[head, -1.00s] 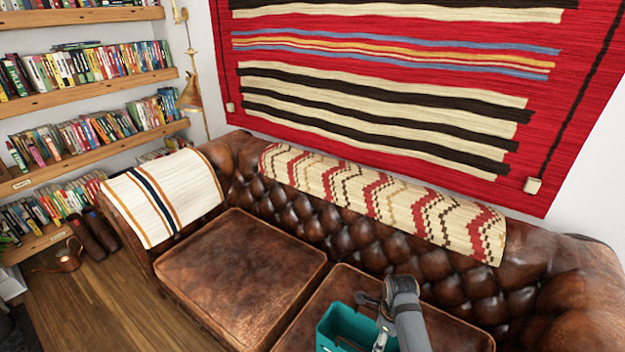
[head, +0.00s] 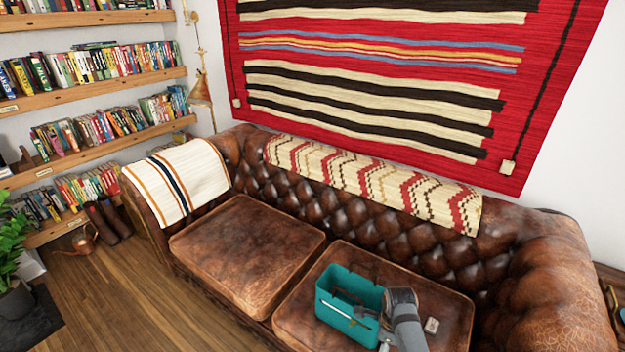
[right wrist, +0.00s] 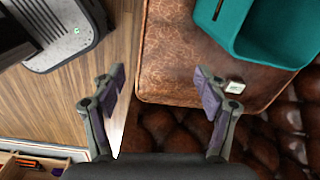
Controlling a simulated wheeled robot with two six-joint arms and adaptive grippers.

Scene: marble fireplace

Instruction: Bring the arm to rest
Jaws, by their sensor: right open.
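My right arm (head: 404,312) comes in from the bottom of the head view, beside the right end of a teal bin. In the right wrist view my right gripper (right wrist: 160,74) is open, with nothing between its fingers. The teal bin (head: 338,313) stands on the right sofa cushion and holds a few items that are hard to make out. It also shows at the top right of the right wrist view (right wrist: 262,52), apart from the fingers. My left gripper is not in view.
A brown leather sofa (head: 245,250) fills the middle. A small pale block (head: 431,325) lies on its right cushion, right of my arm. Bookshelves (head: 95,90) line the left wall. A potted plant (head: 12,270) stands at the left edge. The wooden floor (head: 130,300) is clear in front.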

